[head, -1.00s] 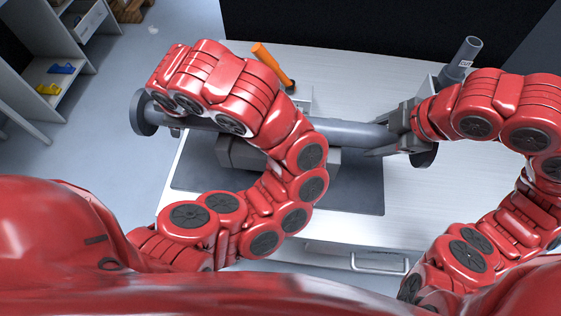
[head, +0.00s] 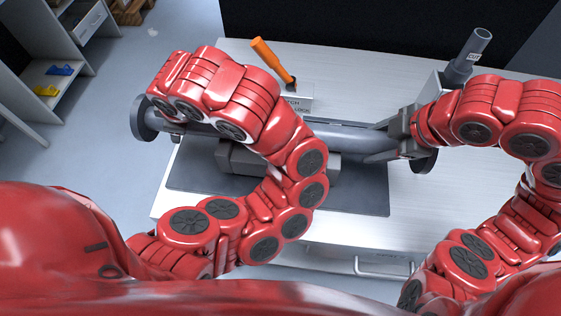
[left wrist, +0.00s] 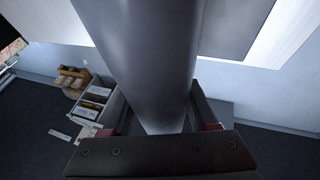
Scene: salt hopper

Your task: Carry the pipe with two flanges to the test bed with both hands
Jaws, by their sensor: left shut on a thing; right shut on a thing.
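The pipe with two flanges is a grey tube (head: 345,136) lying across the head view above the workbench. Its left flange (head: 142,117) shows beyond my left arm, and its right flange (head: 424,158) shows beside my right gripper. My right gripper (head: 392,146) is shut on the pipe near the right flange. My left gripper's fingers are hidden behind my left arm in the head view. The left wrist view shows the left gripper (left wrist: 158,140) shut around the pipe (left wrist: 145,60). Below the pipe is a grey block-like fixture (head: 235,158) on a dark mat (head: 350,195); whether they touch is unclear.
The white bench (head: 400,220) bears an orange-handled tool (head: 271,59) in a small labelled block (head: 298,101) and an upright grey tube (head: 470,55) at the back right. Shelves (head: 60,70) with blue and yellow items stand at the left. Open floor lies between.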

